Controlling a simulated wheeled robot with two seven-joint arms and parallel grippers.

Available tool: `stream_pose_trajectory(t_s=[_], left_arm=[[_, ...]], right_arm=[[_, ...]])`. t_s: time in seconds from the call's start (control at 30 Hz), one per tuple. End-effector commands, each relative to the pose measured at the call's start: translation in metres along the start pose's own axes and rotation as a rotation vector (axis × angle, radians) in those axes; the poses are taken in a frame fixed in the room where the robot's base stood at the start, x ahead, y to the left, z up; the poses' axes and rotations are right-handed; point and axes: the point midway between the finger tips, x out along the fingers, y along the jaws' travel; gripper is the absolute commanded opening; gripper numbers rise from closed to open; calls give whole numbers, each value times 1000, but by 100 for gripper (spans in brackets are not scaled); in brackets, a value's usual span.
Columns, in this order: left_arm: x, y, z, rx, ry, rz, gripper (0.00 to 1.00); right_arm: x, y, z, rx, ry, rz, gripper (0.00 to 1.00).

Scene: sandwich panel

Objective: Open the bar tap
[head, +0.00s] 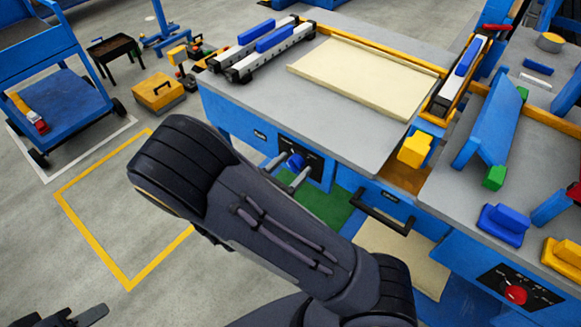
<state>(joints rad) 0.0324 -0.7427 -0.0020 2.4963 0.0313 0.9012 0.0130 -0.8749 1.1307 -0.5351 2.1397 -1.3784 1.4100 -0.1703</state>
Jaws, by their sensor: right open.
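A blue knob (295,160), which looks like the bar tap, sits on a black panel (314,160) on the front of the blue bench. My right gripper (287,171) is just in front of it, with its two grey fingertips apart and pointing at the panel. The knob shows between and just beyond the fingertips; I cannot tell whether they touch it. My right forearm hides the rest of this gripper. My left gripper (75,316) shows only in part at the bottom left, dark and far from the bench.
The grey bench top (330,115) bears a cream sheet (365,72) and white rails with blue blocks (270,58). A black handle (381,213) juts from the bench front to the right of the knob. A red knob (515,294) is at the lower right.

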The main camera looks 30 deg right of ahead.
Motion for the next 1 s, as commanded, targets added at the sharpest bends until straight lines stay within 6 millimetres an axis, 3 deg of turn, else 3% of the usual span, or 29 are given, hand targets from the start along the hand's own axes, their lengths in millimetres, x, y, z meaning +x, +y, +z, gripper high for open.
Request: stream_pose_trajectory(t_s=[0.17, 0.5, 1.0], left_arm=[[0, 0, 0, 0, 0, 0, 36], [0, 0, 0, 0, 0, 0, 36], [7, -3, 4, 0, 0, 0, 36]], right_arm=[[0, 0, 0, 0, 0, 0, 57], [0, 0, 0, 1, 0, -1, 14], [0, 0, -1, 142, 1, 0, 12]])
